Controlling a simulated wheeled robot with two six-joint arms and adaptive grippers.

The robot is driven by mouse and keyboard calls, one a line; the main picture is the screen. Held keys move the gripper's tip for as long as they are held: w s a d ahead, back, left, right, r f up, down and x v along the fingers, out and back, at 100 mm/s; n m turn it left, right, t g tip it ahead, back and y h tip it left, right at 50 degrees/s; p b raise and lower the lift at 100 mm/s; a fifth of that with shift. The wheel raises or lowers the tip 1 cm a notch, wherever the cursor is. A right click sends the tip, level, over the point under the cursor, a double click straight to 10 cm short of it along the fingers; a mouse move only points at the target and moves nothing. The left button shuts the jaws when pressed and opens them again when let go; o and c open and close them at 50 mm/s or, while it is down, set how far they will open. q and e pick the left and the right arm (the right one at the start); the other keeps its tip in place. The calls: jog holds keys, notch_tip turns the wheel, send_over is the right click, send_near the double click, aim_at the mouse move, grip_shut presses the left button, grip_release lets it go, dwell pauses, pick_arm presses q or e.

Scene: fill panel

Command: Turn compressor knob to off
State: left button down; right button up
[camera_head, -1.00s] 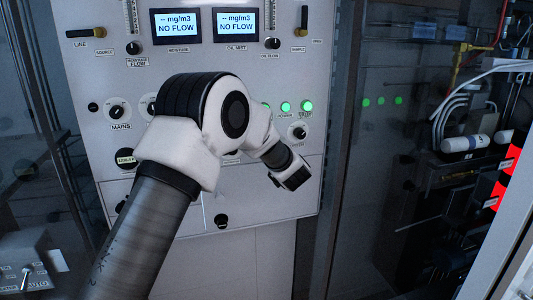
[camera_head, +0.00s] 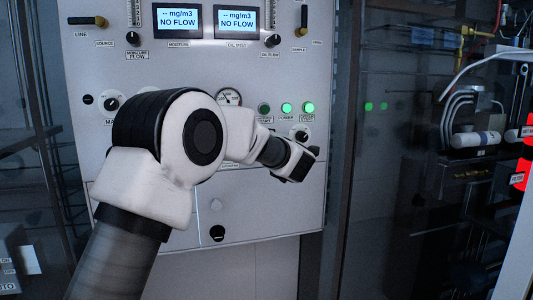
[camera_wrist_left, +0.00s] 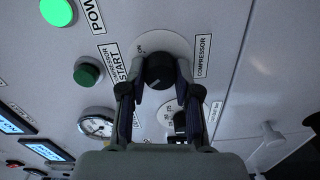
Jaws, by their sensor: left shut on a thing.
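The compressor knob (camera_wrist_left: 160,70) is a round black knob on a pale disc, with a COMPRESSOR label (camera_wrist_left: 202,56) beside it and ON lettering at the disc's edge. My left gripper (camera_wrist_left: 160,82) is shut on it, one finger on each side, in the left wrist view. The knob's pointer cannot be made out. My right gripper is not in view.
A dark green start button (camera_head: 264,109) and lit green lights (camera_head: 287,109) sit above. A second knob (camera_wrist_left: 180,122) is close to the fingers. Two NO FLOW displays (camera_head: 180,22) are higher up the panel.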

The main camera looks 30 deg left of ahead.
pick_arm(q)
jog(key=shift+n+b, duration=0.75)
jog(key=shift+n, duration=0.15)
jog(key=c, duration=0.8)
grip_release()
jog(key=v, duration=1.2)
